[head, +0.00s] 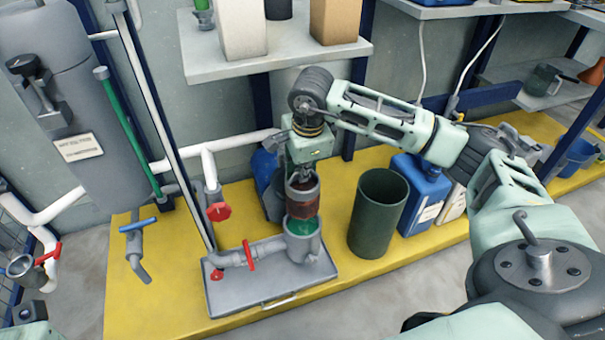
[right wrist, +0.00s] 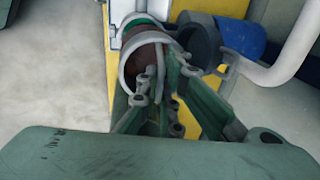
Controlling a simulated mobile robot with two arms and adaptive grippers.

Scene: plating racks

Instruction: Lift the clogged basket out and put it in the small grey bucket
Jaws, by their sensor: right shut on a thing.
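The clogged basket (head: 303,202) is a dark reddish-brown cylinder with a grey rim. My right gripper (head: 302,182) points down and is shut on its top. The basket is upright, just over the mouth of the grey strainer housing (head: 303,246); its lower edge overlaps the opening, where green shows. In the right wrist view, the fingers (right wrist: 165,85) are at the rim of the basket (right wrist: 147,66). A small grey bucket (right wrist: 200,40) stands close beside it; in the head view this bucket (head: 271,205) is mostly hidden behind the basket.
A tall dark green bin (head: 378,212) stands right of the housing, with a blue canister (head: 422,190) beyond. Red-handled valves (head: 248,255) and white pipes (head: 208,165) are on the left. A shelf (head: 275,58) hangs above. Yellow floor (head: 345,268) is clear in front of the bin.

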